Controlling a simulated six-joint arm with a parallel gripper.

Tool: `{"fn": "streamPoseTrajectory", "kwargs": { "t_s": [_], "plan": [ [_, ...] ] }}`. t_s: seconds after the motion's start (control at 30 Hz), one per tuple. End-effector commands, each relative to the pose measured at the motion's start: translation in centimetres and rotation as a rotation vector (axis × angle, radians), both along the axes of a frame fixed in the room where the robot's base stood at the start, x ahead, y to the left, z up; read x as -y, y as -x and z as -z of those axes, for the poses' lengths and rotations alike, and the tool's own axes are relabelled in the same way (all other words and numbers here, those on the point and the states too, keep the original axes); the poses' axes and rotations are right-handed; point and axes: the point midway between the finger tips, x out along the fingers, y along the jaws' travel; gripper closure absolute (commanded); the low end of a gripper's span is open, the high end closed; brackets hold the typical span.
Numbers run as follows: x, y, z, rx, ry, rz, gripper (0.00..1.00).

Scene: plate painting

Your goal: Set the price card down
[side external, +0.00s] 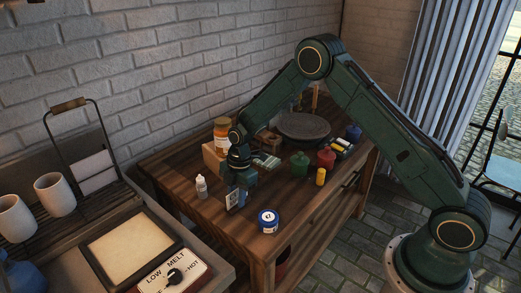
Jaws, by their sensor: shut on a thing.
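The price card (232,199) is a small pale upright panel at the front left part of the wooden table (185,184). My gripper (237,187) points down and is shut on the card, right above it. The fine outline of the fingers is too small to see. I cannot tell whether the card's lower edge touches the tabletop or hangs just above it.
A blue jar with a white lid (268,221) stands right of the card, and a white dropper bottle (201,187) stands left of it. Green (300,165) and red (326,158) bottles, a yellow one (320,177) and a dark round plate (303,126) lie farther back. The table's front edge is close.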

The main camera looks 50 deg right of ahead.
Motion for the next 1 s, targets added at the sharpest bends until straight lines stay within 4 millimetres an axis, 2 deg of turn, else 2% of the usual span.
{"fn": "streamPoseTrajectory", "kwargs": {
  "t_s": [0.47,0.5,0.6,1.0],
  "plan": [
    [0.00,-0.02,0.57,0.000,0.000,0.000,0.96],
    [0.00,-0.02,0.55,0.001,0.000,0.000,0.68],
    [0.00,-0.02,0.54,0.001,0.000,0.000,0.52],
    [0.00,-0.03,0.21,0.001,0.000,0.000,0.52]
  ]
}}
